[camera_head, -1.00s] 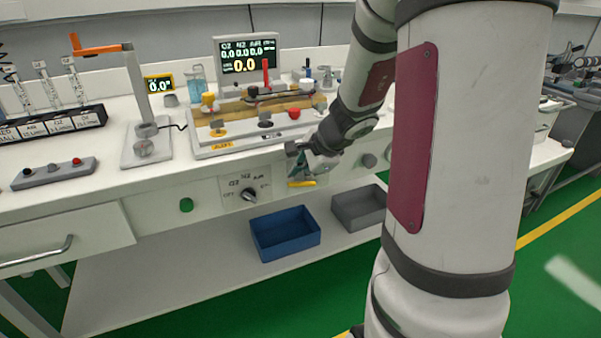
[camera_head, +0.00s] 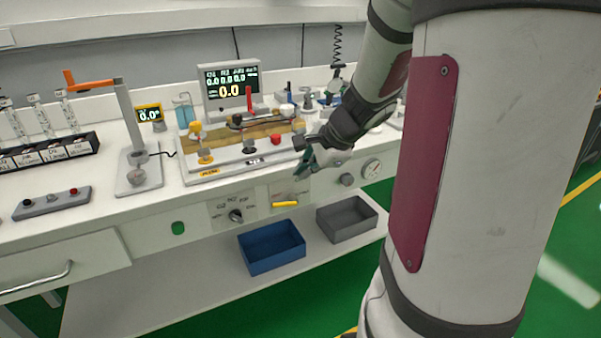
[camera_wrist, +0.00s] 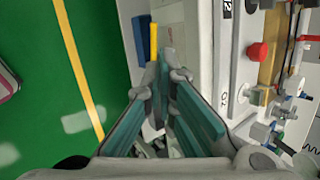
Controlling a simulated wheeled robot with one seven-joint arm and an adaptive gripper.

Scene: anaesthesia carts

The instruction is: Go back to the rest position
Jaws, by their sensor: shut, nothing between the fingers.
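My gripper (camera_head: 306,168) is in front of the cart's front edge, below the right end of the board with knobs. It is shut and empty. In the wrist view its teal fingers (camera_wrist: 163,75) come together at the tips. The yellow handle (camera_head: 285,204) on the cart's front panel is a little below and left of the gripper in the head view. It also shows in the wrist view (camera_wrist: 153,42) just beyond the fingertips; I cannot tell if they touch.
The white cart top (camera_head: 90,180) carries a board (camera_head: 215,170) with coloured knobs, a monitor (camera_head: 229,86), a stand with an orange arm (camera_head: 90,84) and a button box (camera_head: 52,203). A blue bin (camera_head: 272,248) and a grey bin (camera_head: 347,218) stand on the lower shelf. Green floor is open at right.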

